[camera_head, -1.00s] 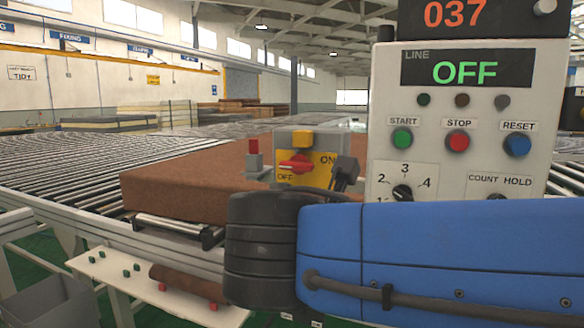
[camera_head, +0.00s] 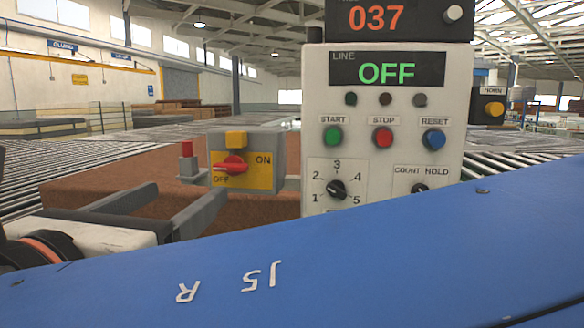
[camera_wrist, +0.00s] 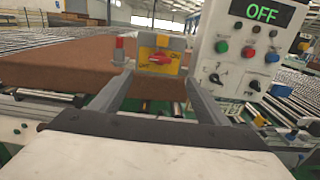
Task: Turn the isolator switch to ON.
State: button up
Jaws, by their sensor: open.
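The isolator switch (camera_head: 231,168) is a red rotary handle on a yellow plate, on a grey box with a yellow block on top. Its handle lies nearly level, its left end by the OFF label at lower left; ON is at upper right. It also shows in the wrist view (camera_wrist: 161,59). My gripper (camera_head: 188,190) is open and empty, its two grey fingers pointing toward the switch box. In the wrist view the fingertips (camera_wrist: 159,79) stand either side of the switch, slightly below it. I see no finger touching the handle; the remaining gap is hard to judge.
A white control panel (camera_head: 316,92) stands right of the switch, its LINE display reading OFF. A red-topped post (camera_head: 187,150) is close left of the switch. A brown mattress (camera_head: 85,190) lies on the roller conveyor behind. My blue arm covers the lower foreground.

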aim_at(228, 168)
jog(key=w, duration=1)
jog(key=w+d, duration=0.1)
jog(key=w, duration=0.4)
jog(key=shift+w+d, duration=0.1)
jog(key=shift+w, duration=0.3)
jog(key=c, duration=1)
